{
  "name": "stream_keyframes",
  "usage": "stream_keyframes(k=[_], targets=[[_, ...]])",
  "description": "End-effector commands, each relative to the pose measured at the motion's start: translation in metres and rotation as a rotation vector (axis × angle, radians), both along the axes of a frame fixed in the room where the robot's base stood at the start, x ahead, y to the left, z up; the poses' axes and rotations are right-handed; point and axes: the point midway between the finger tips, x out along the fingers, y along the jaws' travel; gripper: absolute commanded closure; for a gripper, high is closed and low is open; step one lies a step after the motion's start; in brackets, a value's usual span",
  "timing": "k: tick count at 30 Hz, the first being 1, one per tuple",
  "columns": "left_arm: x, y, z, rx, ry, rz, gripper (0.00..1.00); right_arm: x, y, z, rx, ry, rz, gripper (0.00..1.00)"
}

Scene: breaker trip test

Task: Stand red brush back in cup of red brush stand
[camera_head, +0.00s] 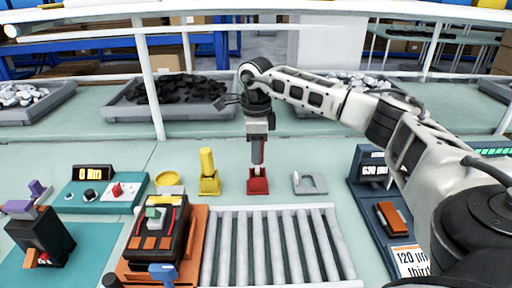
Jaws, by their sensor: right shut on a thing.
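The red brush stand (258,187) is on the bench just behind the roller conveyor. My right gripper (257,160) points straight down directly above its cup and is shut on the red brush (258,172). Only a small dark red part of the brush shows below the fingers, at the cup's mouth. The brush looks upright, but I cannot tell whether its lower end is inside the cup or resting on the bottom. My left gripper is not in view.
A yellow brush (207,162) stands in a yellow stand (210,186) close on the left. A grey bracket (309,183) lies to the right. The roller conveyor (275,245) is in front.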

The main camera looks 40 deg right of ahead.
Motion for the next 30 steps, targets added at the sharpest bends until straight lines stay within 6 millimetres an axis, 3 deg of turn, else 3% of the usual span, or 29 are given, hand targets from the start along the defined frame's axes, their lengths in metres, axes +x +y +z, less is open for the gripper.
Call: stream_keyframes(k=[30], targets=[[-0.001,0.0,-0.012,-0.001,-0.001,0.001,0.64,0.0,0.0,-0.026,0.0,0.0,0.0,0.94]])
